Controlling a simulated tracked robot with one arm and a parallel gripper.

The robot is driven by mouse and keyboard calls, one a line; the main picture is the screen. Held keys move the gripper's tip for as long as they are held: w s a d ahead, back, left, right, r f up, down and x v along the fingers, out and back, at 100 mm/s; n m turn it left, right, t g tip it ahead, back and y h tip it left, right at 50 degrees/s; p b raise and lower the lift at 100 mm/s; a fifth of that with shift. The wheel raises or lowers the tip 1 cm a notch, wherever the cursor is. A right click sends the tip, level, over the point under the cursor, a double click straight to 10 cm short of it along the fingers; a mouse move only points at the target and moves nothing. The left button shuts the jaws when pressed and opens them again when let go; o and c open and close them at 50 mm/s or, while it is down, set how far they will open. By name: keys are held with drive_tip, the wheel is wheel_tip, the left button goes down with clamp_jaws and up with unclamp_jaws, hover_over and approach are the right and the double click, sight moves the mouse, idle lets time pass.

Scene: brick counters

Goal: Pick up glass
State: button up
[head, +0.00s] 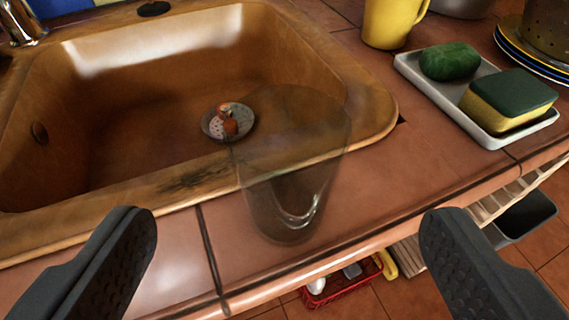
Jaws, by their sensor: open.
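A clear, empty glass (290,185) stands on the tiled counter at the front right corner of the sink, close to the counter's front edge. The sink rim and drain area show through it. My gripper (285,240) is open, with one dark finger at the lower left and one at the lower right. The glass lies between the two fingers in the picture, ahead of them. Neither finger appears to touch it.
A brown sink (130,110) with a small orange item on its drain (212,124) lies behind left. A white tray (415,72) holds a green soap (450,61) and a sponge (508,98). A yellow mug (391,22) stands behind. A red basket (345,288) is below the counter.

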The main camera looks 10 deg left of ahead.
sight(287, 117)
drive_tip(key=shift+b+x, duration=1)
drive_tip(key=shift+x, duration=3.95)
drive_tip(key=c, duration=1.1)
drive_tip(key=shift+c, duration=0.2)
drive_tip(key=shift+r, duration=0.15)
